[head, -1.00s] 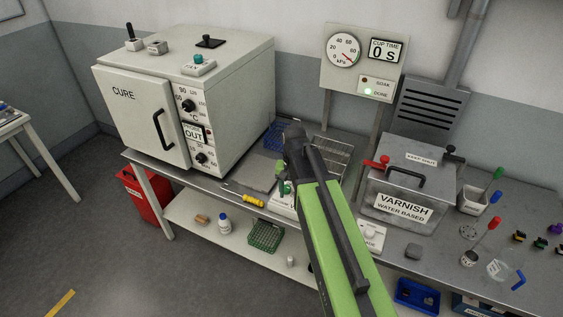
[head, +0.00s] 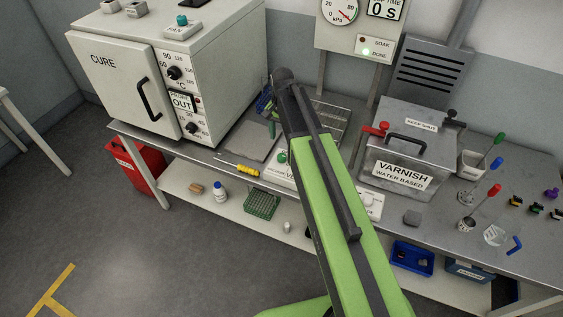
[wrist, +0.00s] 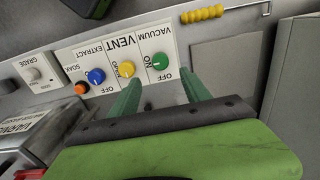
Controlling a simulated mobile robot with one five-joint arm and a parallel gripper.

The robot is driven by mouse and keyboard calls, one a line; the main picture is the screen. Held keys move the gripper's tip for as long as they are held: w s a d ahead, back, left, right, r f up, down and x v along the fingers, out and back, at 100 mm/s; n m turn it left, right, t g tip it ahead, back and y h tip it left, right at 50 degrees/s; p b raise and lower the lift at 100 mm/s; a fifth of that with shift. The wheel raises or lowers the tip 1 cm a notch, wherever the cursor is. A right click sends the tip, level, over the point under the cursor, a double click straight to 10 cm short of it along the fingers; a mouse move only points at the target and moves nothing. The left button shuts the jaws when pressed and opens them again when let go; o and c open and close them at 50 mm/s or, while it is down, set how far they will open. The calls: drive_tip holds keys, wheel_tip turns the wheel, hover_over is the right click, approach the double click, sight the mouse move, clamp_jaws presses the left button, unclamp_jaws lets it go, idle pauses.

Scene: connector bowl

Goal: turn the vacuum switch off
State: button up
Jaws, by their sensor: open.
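The vacuum switch is a green knob (wrist: 160,61) marked VACUUM, ON and OFF, on a white panel (wrist: 110,55). The lettering is inverted in the wrist view, and I cannot tell which mark the knob points at. In the head view the green knob (head: 282,157) shows just left of my arm, which hides part of the panel. My gripper (wrist: 161,78) is open and empty. Its two green fingers reach toward the panel with the green knob ahead between their tips, seemingly apart from it. The head view shows a green finger (head: 272,129) behind the panel.
A yellow VENT knob (wrist: 126,69) sits close beside the green one, then a blue EXTRACT knob (wrist: 96,76) and an orange SOAK button (wrist: 81,88). A yellow-handled tool (head: 242,169) lies left of the panel. The varnish tank (head: 410,155) stands right of my arm.

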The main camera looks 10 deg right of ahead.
sight(282, 156)
wheel_tip(282, 156, down, 10)
drive_tip(key=b, duration=0.8)
drive_tip(key=shift+f+b, duration=0.2)
drive_tip(key=shift+b, duration=0.1)
drive_tip(key=shift+r, duration=0.1)
drive_tip(key=shift+c, duration=0.3)
clamp_jaws()
